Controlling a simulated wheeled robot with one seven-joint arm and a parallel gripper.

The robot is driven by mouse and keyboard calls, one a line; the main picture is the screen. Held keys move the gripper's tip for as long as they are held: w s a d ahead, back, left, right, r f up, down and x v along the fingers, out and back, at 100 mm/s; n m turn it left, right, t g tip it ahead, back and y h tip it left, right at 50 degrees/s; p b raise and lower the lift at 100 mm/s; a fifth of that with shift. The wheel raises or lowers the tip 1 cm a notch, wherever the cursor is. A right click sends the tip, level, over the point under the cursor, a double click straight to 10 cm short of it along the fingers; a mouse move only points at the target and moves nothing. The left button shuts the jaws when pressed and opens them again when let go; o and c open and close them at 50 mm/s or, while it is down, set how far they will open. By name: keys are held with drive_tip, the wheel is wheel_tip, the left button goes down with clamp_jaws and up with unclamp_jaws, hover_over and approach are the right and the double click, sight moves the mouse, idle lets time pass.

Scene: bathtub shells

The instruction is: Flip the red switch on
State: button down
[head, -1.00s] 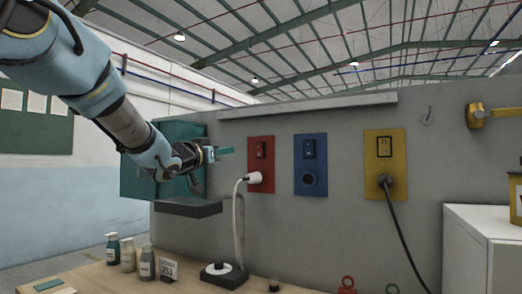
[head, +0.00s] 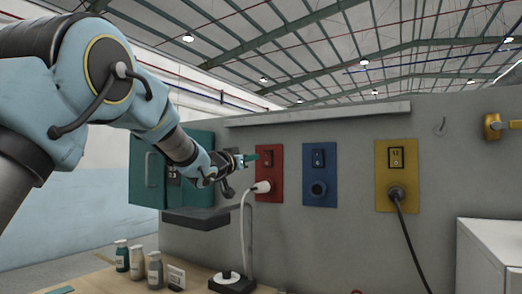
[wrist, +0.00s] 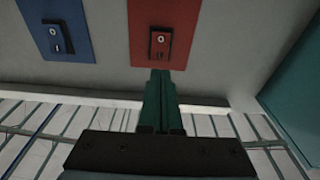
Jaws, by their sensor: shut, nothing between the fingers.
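A small gap seems to remain; contact is not visible. I cannot tell the rocker's position for sure.
A blue plate (head: 320,190) and a yellow plate (head: 395,180) with similar switches are to the right. A teal cabinet (head: 147,175) and a dark shelf (head: 195,217) are near my arm. A ledge (head: 320,114) runs above. Bottles (head: 138,260) stand on the bench below.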

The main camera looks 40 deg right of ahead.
sight(266, 153)
drive_tip(key=p+x, duration=0.2)
drive_tip(key=x, duration=0.4)
drive_tip(key=shift+p, duration=0.35)
drive_tip(key=shift+d, duration=0.25)
